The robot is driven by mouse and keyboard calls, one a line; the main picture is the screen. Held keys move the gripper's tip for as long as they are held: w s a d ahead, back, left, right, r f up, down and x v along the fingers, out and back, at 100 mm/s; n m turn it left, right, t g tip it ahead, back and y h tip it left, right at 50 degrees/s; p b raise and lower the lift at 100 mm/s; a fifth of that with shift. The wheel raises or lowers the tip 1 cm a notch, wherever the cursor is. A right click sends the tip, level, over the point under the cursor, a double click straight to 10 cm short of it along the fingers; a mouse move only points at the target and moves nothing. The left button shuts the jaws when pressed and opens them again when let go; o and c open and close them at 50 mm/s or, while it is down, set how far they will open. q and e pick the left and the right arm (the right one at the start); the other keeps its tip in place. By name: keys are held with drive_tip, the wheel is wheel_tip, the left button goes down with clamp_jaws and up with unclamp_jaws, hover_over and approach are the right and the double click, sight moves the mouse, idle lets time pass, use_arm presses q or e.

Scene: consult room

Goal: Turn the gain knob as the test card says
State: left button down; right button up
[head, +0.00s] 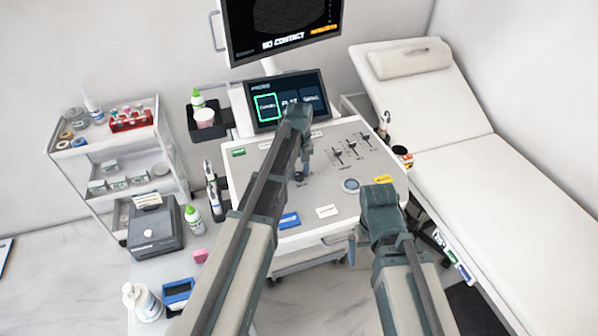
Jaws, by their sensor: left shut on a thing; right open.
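The ultrasound console (258,172) stands ahead of me, its pale panel facing up. A small dark knob (299,177) sits on the panel's left half, partly hidden by my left gripper (303,168), which reaches down and is shut on it. Its marking and setting are too small to read. My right gripper (381,198) is open, at the panel's front right corner, apart from the knob. I cannot tell which card is the test card; a white label (327,211) lies near the panel's front edge. The touch screen (265,106) has a green-outlined left tile.
The upper monitor (283,28) reads "NO CONTACT". Sliders (345,150) and a round pale control (350,185) are on the panel. A white cart (112,160) and a grey printer (155,232) stand left; an exam couch (470,150) stands right.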

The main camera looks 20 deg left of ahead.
sight(299, 174)
use_arm(q)
drive_tip(key=m, duration=0.4)
drive_tip(key=shift+m, duration=1.6)
drive_tip(key=shift+c, duration=2.2)
unclamp_jaws()
drive_tip(key=shift+r, duration=0.1)
wheel_tip(299, 174, up, 14)
drive_tip(key=p, duration=1.4)
drive_tip(key=shift+f+b, duration=0.3)
drive_tip(key=shift+f, duration=0.1)
